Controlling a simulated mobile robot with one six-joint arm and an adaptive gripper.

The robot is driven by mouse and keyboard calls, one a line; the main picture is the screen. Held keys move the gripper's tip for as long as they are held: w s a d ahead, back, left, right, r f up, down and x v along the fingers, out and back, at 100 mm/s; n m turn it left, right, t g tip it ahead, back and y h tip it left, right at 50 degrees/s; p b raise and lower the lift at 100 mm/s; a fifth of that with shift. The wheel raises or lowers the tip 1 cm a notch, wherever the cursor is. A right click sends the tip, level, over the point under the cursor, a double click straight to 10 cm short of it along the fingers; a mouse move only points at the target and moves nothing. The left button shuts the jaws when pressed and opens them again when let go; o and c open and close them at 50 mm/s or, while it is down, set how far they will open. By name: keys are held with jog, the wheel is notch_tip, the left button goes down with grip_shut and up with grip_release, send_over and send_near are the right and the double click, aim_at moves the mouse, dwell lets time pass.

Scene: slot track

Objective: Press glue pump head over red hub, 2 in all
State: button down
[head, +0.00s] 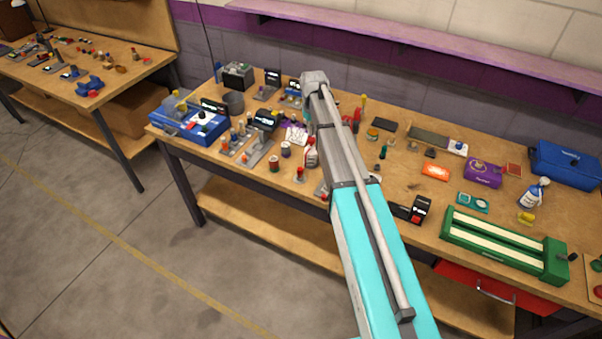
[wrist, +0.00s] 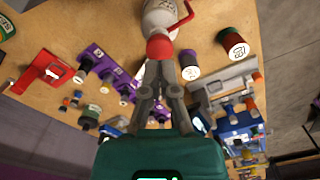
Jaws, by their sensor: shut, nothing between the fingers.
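A white glue bottle (wrist: 158,14) with a red pump head (wrist: 159,46) and a thin red spout is at the top middle of the wrist view. In the head view the bottle (head: 311,158) stands near the table's front edge, left of my arm. My gripper (wrist: 158,66) is shut and empty, its fingertips at the red pump head in the wrist view. I cannot tell whether they touch it or are just above it. A separate red hub cannot be told apart from the pump head.
A red-topped piece (head: 300,174) is close in front. A blue case (head: 190,123) is at the left end, a green track (head: 505,243) at the right.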

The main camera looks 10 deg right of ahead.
aim_at(312, 139)
jog(key=shift+f+b, duration=2)
jog(key=shift+r, duration=0.2)
jog(key=shift+r+p, duration=1.85)
jog(key=shift+p, duration=0.2)
notch_tip(312, 139, up, 6)
jog(key=p, duration=0.6)
jog(key=s+f+m+b, duration=0.2)
jog(key=s, duration=1.2)
jog(key=s+f+m+b, duration=0.2)
jog(key=s, duration=1.3)
jog(key=shift+d+m, duration=0.15)
jog(key=shift+m, duration=0.25)
